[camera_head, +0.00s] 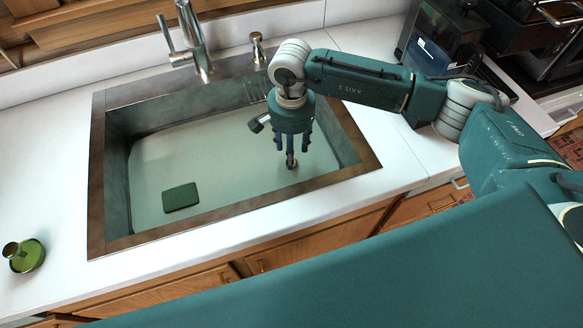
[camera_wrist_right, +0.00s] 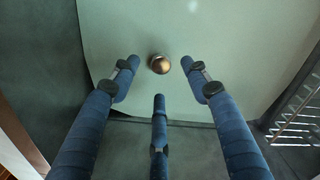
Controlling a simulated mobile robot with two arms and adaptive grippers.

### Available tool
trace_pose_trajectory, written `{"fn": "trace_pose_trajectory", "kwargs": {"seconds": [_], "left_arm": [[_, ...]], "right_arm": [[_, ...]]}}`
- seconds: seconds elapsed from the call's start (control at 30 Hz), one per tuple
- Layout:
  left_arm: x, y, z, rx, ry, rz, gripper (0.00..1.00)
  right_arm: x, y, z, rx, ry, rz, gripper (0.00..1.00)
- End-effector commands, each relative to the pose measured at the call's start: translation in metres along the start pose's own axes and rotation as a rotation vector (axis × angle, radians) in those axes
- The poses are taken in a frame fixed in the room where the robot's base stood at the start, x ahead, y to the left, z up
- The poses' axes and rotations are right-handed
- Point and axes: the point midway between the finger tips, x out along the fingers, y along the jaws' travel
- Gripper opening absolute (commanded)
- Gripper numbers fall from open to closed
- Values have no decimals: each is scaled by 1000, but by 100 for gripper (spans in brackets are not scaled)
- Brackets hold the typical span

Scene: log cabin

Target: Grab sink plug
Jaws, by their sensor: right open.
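The sink plug shows as a small round copper-coloured knob (camera_wrist_right: 160,64) in the right wrist view, standing in the sink's water. In the head view its knob (camera_head: 291,164) shows just below my fingers. My right gripper (camera_head: 292,150) points down over the right part of the sink. In the wrist view its three blue fingers (camera_wrist_right: 158,76) are spread open, with the knob just beyond the two upper fingertips. No finger visibly grips the knob. The plug's lower part cannot be made out. My left gripper is not in view.
The sink (camera_head: 97,190) has a brown metal rim and holds water. A dark green sponge (camera_head: 180,197) lies at its left. A faucet (camera_head: 188,40) stands behind. A wire rack (camera_wrist_right: 297,112) is at the wrist view's right. A green dish (camera_head: 27,256) sits on the left counter.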

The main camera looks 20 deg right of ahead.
Motion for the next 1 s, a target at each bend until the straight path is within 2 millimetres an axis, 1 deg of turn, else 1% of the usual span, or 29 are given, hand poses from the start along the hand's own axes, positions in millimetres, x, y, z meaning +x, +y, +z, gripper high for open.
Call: {"fn": "trace_pose_trajectory", "kwargs": {"seconds": [0.03, 0.17, 0.23, 0.37, 0.4, 0.5, 0.6, 0.77, 0.8, 0.83, 0.9, 0.97, 1.0], "left_arm": [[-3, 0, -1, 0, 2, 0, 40], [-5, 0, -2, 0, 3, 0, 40], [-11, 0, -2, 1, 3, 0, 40], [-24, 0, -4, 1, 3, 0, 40], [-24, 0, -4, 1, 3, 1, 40], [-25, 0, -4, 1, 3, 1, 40], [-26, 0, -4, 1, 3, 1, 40], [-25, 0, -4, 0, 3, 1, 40], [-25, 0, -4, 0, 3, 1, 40], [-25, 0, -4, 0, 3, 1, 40], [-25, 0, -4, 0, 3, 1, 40], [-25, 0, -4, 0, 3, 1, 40], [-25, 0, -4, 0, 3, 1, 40]], "right_arm": [[5, 0, 1, -1, -1, 2, 46], [13, 1, 0, -1, 0, 2, 46], [19, 1, 1, -1, -2, 3, 46], [39, 0, 2, -1, -2, 4, 46], [46, 0, 2, 0, -2, 3, 46], [58, 0, 1, 0, -1, 1, 46], [63, -1, 1, -2, 0, 0, 46], [64, -1, 1, -2, 1, -1, 46], [63, -1, 1, -2, 1, -1, 44], [63, -1, 1, -2, 1, -1, 38], [63, -1, 1, -2, 1, -1, 24], [63, -1, 1, -1, 0, -1, 13], [63, -1, 1, -1, 0, -1, 5]]}}
